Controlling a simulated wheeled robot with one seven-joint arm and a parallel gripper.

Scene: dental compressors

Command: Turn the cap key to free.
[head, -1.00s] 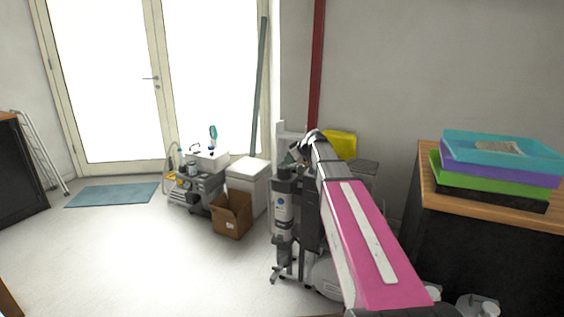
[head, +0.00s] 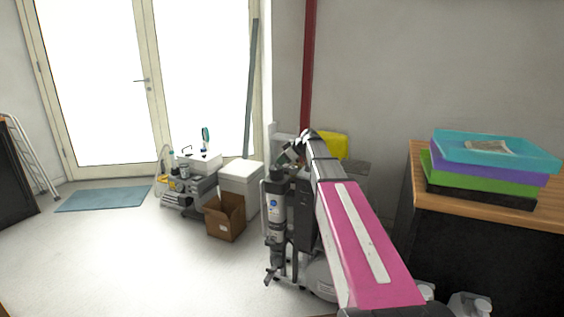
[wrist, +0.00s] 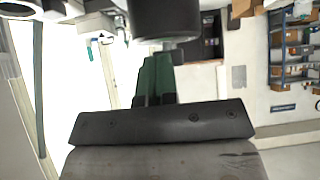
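The cap key cannot be made out in either view. In the head view, an upright grey and white cylinder unit (head: 274,205) with a blue label and dark top stands just left of my arm. My gripper (wrist: 156,72) shows in the wrist view as two green fingers close side by side. A dark round cylinder (wrist: 165,18) is just above the fingertips in that picture, and I cannot tell whether they touch. Whether the fingers hold anything is hidden. In the head view, my pink-covered arm reaches forward and its far end is at the equipment beside the cylinder unit.
A cardboard box (head: 225,218), a white box (head: 241,182) and a small compressor (head: 187,187) stand left of the unit. A wooden-topped cabinet (head: 480,209) with stacked coloured trays (head: 490,168) is at the right. Open floor lies at the left, with a blue mat (head: 104,198).

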